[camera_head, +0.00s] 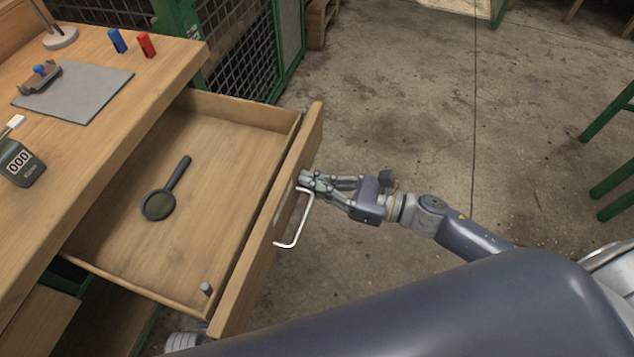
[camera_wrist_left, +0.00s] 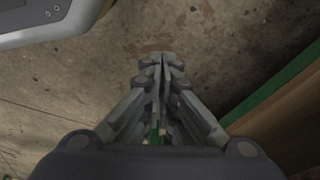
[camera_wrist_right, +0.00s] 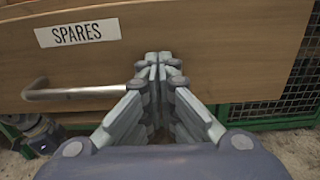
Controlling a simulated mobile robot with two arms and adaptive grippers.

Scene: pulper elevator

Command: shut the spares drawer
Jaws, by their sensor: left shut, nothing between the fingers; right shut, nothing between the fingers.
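The spares drawer (camera_head: 222,193) is pulled well out of the wooden desk in the head view. A magnifying glass (camera_head: 160,203) and a small grey cylinder (camera_head: 206,289) are inside it. Its front carries a pale bar handle (camera_head: 300,225), and the right wrist view shows its SPARES label (camera_wrist_right: 78,32). My right gripper (camera_head: 304,180) is shut and empty, its fingertips at the drawer front beside the handle's far end; whether they touch cannot be told. My left gripper (camera_wrist_left: 163,62) is shut and empty above the floor in the left wrist view.
On the desk top (camera_head: 100,190) are a grey mat (camera_head: 85,97), a counter (camera_head: 20,162), and blue (camera_head: 117,41) and red (camera_head: 146,45) items. A green mesh cage (camera_head: 240,45) stands behind the drawer. Open concrete floor lies to the right, with green legs (camera_head: 610,150) at the edge.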

